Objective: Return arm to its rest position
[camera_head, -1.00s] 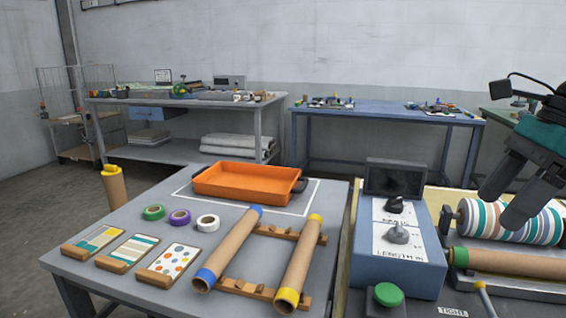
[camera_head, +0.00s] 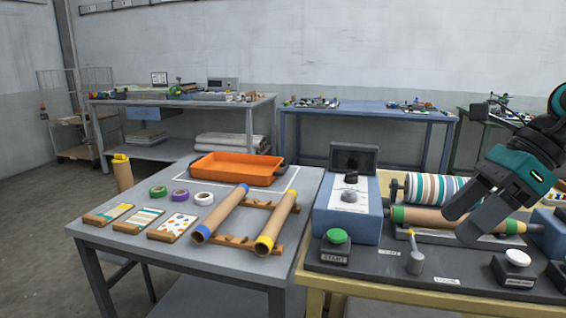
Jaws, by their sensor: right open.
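My right gripper (camera_head: 464,222) hangs over the press on the right, with its two dark fingers apart and nothing between them. It partly hides a cardboard tube with a green band (camera_head: 419,216) that lies in the press in front of the striped roller (camera_head: 438,188). My left gripper is not in view. The press control box (camera_head: 347,215) stands left of the gripper, with knobs and a small dark screen. A green START button (camera_head: 337,236), a grey lever (camera_head: 414,258) and a white button (camera_head: 517,258) are on the press's front deck.
The grey table (camera_head: 125,232) at left holds an orange tray (camera_head: 237,169), three tape rolls, pattern cards and two cardboard tubes (camera_head: 222,214) on a wooden rack. Another tube (camera_head: 122,175) stands behind its left edge. Cluttered benches line the back wall.

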